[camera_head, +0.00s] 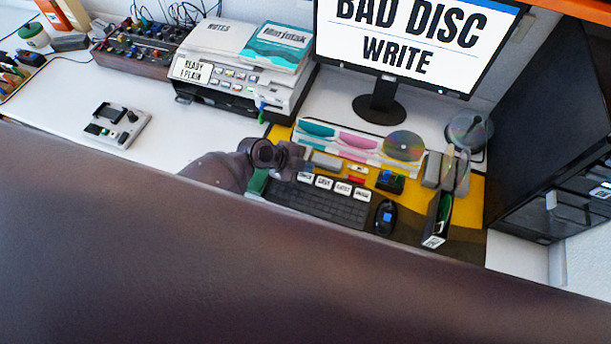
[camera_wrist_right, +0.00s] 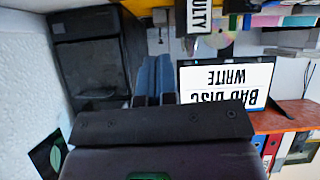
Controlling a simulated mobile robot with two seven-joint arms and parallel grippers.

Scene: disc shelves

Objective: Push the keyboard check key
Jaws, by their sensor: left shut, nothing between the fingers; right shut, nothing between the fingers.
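The black keyboard (camera_head: 318,202) lies on the yellow mat below the monitor in the head view. A row of white-labelled keys (camera_head: 333,185) runs along its back edge; the labels are too small to read surely, so I cannot tell which is the check key. My left gripper (camera_head: 291,158) is shut and empty at the keyboard's back left corner, close to the leftmost labelled key. I cannot tell whether it touches a key. My right gripper (camera_wrist_right: 153,79) is shut and empty in the right wrist view, away from the keyboard.
The monitor (camera_head: 378,104) reads "BAD DISC WRITE". A disc tray (camera_head: 345,146) stands behind the keyboard, a mouse (camera_head: 385,217) to its right. A printer (camera_head: 225,82) and a small grey device (camera_head: 117,126) stand left. A large brown shape fills the front of the head view.

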